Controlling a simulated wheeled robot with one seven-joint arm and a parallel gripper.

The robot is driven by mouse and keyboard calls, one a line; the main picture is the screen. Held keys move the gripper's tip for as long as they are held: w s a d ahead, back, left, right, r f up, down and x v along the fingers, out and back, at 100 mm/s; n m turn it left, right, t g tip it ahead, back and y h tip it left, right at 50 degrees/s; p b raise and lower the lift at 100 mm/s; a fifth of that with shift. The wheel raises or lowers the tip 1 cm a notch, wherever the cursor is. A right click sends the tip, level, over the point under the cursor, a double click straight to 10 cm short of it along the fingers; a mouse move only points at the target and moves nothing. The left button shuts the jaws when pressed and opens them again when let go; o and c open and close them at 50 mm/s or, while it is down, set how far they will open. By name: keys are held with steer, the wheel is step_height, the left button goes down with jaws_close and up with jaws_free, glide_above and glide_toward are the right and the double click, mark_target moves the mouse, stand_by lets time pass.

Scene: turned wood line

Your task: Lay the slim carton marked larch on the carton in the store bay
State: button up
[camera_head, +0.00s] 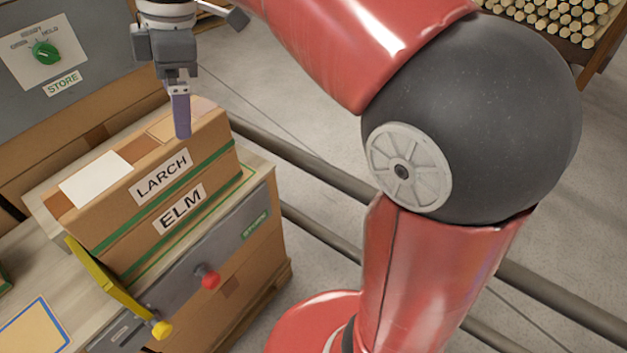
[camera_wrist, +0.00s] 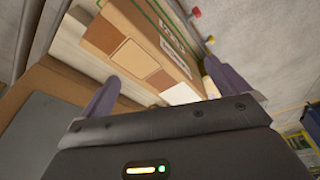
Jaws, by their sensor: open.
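The slim brown carton marked LARCH (camera_head: 120,213) lies flat on the brown carton marked ELM (camera_head: 143,250) in the store bay, with their ends roughly lined up. A white label and a paler patch show on the larch carton's top. My gripper (camera_head: 181,133) points down over the right end of the larch carton, one purple finger showing against its top. In the wrist view, my two purple fingers (camera_wrist: 165,75) are spread apart with nothing held between them. The stacked cartons (camera_wrist: 150,40) show beyond them. I cannot tell whether a finger touches the carton.
A yellow lever (camera_head: 105,280) and a red knob (camera_head: 208,277) are at the bay's front. A grey panel marked STORE with a green dial (camera_head: 46,53) stands behind. Grey rails (camera_head: 330,177) run along the floor to the right. A rack of wood rods (camera_head: 560,18) stands far right.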

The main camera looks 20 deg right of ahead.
steer(key=s+d+f+m+t+h, duration=0.2)
steer(key=s+d+f+m+t, duration=0.3)
steer(key=s+d+f+m, duration=0.8)
steer(key=s+d+m, duration=0.1)
steer(key=d+m, duration=0.2)
steer(key=m, duration=0.2)
steer(key=shift+s+d+f+m+h, duration=0.15)
steer(key=shift+s+d+m+h, duration=0.15)
steer(key=shift+d+m, duration=0.1)
